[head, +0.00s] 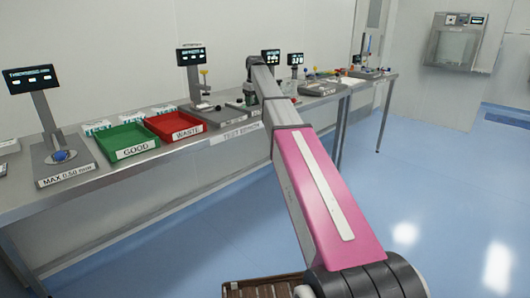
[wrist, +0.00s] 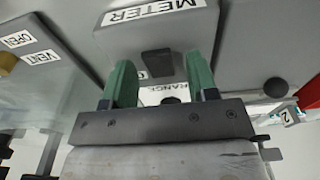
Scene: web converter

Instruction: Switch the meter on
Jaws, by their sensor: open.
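The grey meter (wrist: 110,42) fills the upper middle of the wrist view, with a white METER label (wrist: 155,11). A dark block-shaped control (wrist: 157,62) stands on its face. A dark round knob (wrist: 171,101) is nearer, beside a partly hidden label whose end reads RANGE. My gripper (wrist: 160,66) is open, its two green fingers apart on either side of the dark control in the picture. I cannot tell whether they touch it. In the head view my gripper (head: 252,92) is small, over the bench, and the meter is not clearly made out.
In the wrist view a grey box with OPEN and VENT labels (wrist: 42,57) lies left, and a red edge and a tag marked 2 (wrist: 287,116) lie right. The bench (head: 105,197) also holds a green GOOD tray (head: 122,133) and red WASTE tray (head: 178,114). Floor at right is clear.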

